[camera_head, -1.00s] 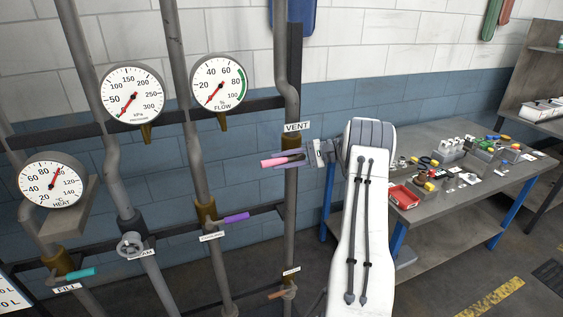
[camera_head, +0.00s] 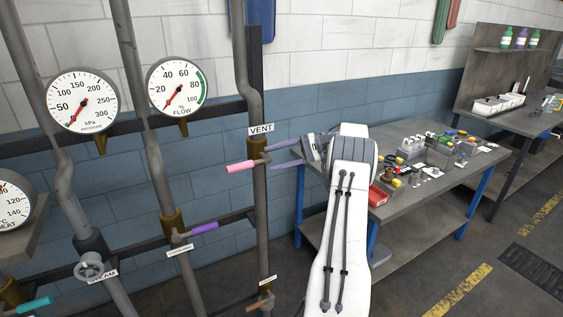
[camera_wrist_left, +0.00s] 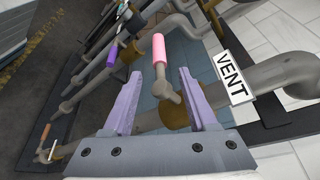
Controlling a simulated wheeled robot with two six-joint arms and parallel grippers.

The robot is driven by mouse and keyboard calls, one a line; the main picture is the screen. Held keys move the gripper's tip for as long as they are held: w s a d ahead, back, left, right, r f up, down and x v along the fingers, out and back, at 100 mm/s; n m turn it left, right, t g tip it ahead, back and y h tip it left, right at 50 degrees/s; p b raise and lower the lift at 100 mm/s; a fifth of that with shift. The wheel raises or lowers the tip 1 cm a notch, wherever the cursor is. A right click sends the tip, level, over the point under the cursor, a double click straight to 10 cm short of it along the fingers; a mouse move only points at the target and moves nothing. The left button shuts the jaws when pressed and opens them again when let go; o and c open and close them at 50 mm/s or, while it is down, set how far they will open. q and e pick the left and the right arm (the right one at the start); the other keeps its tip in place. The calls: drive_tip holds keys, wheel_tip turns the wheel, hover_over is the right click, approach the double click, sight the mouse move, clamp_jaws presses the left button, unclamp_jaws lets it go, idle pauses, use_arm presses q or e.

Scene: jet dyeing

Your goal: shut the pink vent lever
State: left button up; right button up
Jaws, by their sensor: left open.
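The pink vent lever (camera_head: 240,166) sticks out to the left from its brass valve on the rightmost vertical pipe, under the VENT label (camera_head: 261,129). My left gripper (camera_head: 269,158) is at the right of that pipe, open and empty, its two fingers pointing left at the valve. In the left wrist view the pink handle (camera_wrist_left: 159,47) shows beyond the open left fingers (camera_wrist_left: 160,78), with the lever's grey hub between them in the picture. I cannot tell whether a finger touches the valve. My right gripper is not in view.
A purple lever (camera_head: 204,228) and a teal lever (camera_head: 35,304) sit on the neighbouring pipes, with round gauges (camera_head: 82,101) above. A workbench (camera_head: 420,192) with small parts and a red tray (camera_head: 379,196) stands behind my left arm at the right.

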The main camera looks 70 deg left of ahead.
use_arm(q)
drive_tip(key=shift+v, duration=1.05)
drive_tip(key=w+d+m+t+y, duration=0.4)
drive_tip(key=w+d+m+t, duration=0.2)
drive_tip(key=w+d, duration=0.8)
drive_tip(key=w+d+f+m+t, duration=0.15)
drive_tip(key=w+d, duration=0.25)
drive_tip(key=d, duration=0.4)
drive_tip(key=w+d+m+t, duration=0.3)
drive_tip(key=w+d, duration=0.2)
drive_tip(key=d, duration=0.2)
drive_tip(key=s+d+f+m+t+h, duration=0.1)
drive_tip(key=s+d+m+t+h, duration=0.15)
drive_tip(key=d, duration=0.95)
drive_tip(key=s+d+f+m+t+h, duration=0.15)
drive_tip(key=s+d, duration=0.25)
drive_tip(key=d, duration=0.8)
drive_tip(key=s+d+f+m+t+h, duration=0.1)
drive_tip(key=s+d+f+m+h, duration=0.1)
drive_tip(key=s+d, duration=1)
drive_tip(key=s+f+h, duration=0.1)
drive_tip(key=s, duration=0.2)
drive_tip(key=shift+s+d+f, duration=0.35)
drive_tip(key=shift+d+f, duration=0.05)
